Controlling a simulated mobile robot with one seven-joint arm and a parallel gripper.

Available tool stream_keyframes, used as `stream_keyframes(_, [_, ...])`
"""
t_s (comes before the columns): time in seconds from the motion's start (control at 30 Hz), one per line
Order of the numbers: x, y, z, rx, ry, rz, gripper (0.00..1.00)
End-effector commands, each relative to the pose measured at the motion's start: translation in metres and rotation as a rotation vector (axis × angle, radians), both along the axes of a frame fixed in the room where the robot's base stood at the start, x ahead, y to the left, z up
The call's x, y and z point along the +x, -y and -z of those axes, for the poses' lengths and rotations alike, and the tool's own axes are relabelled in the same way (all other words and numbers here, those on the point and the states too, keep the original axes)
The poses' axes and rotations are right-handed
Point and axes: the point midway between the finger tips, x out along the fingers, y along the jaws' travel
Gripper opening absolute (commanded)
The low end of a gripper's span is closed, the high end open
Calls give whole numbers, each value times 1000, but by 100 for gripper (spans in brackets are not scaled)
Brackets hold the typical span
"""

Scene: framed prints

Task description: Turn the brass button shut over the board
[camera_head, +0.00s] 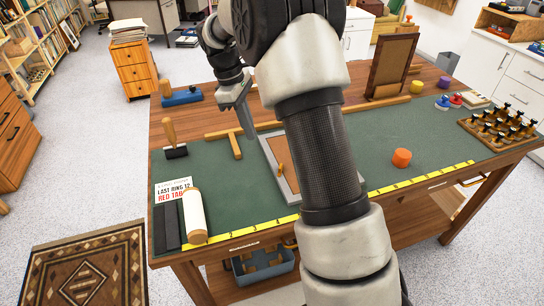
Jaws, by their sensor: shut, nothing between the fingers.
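A grey frame (284,187) lies flat on the green work mat, with a brown board (274,150) inside it. My arm hides the frame's right part. A small brass-coloured piece (281,170), which looks like the button, sits near the frame's left side; whether it lies over the board's edge is too small to tell. My gripper (248,132) points down near the frame's far left corner, beyond the brass piece and apart from it. Its fingers are shut and empty.
A wooden T-shaped piece (234,143) lies left of the gripper. An upright wooden frame (391,65) stands at the back right. An orange puck (401,158), a rack of dark pegs (503,128) and a white roll (193,214) are also on the table. Open mat lies left of the frame.

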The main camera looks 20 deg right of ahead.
Motion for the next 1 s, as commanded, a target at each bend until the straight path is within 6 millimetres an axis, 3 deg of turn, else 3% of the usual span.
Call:
stream_keyframes(0.27, [-3,5,21,-2,-3,1,0])
stream_keyframes(0.67, [-14,22,102,-1,-2,1,0])
stream_keyframes(0.8, [-26,42,97,-1,1,3,0])
stream_keyframes(1.0, [-33,54,97,-1,1,2,0])
